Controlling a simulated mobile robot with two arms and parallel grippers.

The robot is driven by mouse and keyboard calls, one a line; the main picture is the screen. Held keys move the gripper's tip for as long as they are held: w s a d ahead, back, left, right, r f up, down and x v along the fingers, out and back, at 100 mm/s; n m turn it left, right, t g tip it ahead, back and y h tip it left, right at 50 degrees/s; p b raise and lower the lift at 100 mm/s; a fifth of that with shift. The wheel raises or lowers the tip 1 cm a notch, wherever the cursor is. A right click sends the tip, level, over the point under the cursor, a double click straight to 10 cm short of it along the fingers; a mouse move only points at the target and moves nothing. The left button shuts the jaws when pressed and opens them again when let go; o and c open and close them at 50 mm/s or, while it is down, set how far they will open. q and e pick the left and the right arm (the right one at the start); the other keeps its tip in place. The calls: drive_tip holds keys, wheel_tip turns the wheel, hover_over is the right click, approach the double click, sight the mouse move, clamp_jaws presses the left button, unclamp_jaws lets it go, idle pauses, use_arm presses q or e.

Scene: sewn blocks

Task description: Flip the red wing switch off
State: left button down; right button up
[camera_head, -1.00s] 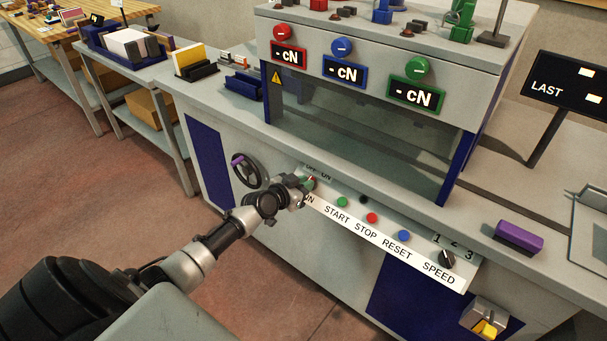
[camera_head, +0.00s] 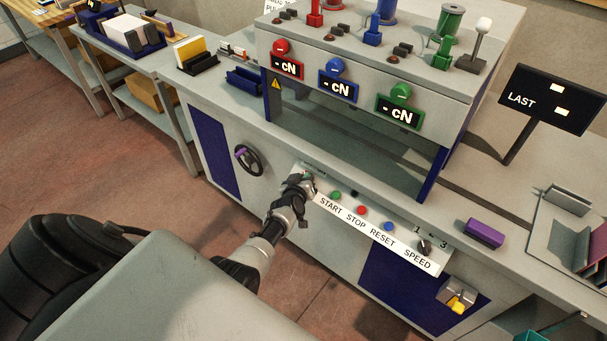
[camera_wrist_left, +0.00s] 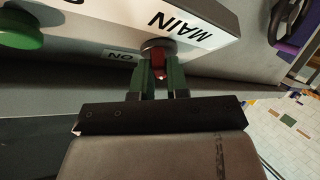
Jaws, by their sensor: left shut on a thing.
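The red wing switch (camera_wrist_left: 158,62) sits on a dark round base on the white control strip, beside the MAIN and ON labels in the left wrist view. My left gripper (camera_wrist_left: 160,75) is shut on it, one green-padded finger on each side. In the head view my left gripper (camera_head: 303,180) is at the left end of the strip and hides the switch. My right gripper is not in view.
The control strip (camera_head: 345,224) carries green, red and blue buttons and a speed knob (camera_head: 424,246). A handwheel (camera_head: 248,160) is left of my gripper. A purple block (camera_head: 484,233) lies on the ledge to the right.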

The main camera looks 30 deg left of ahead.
use_arm(q)
drive_tip(key=shift+f+n, duration=0.1)
drive_tip(key=shift+n, duration=0.3)
drive_tip(key=c, duration=1.1)
unclamp_jaws()
drive_tip(key=shift+s+d+r+p, duration=0.1)
drive_tip(key=shift+s+r+p, duration=0.1)
drive_tip(key=shift+p, duration=0.2)
drive_tip(key=p+v, duration=0.3)
drive_tip(key=v, duration=0.7)
drive_tip(key=shift+s+d+r, duration=0.1)
drive_tip(key=shift+d, duration=0.15)
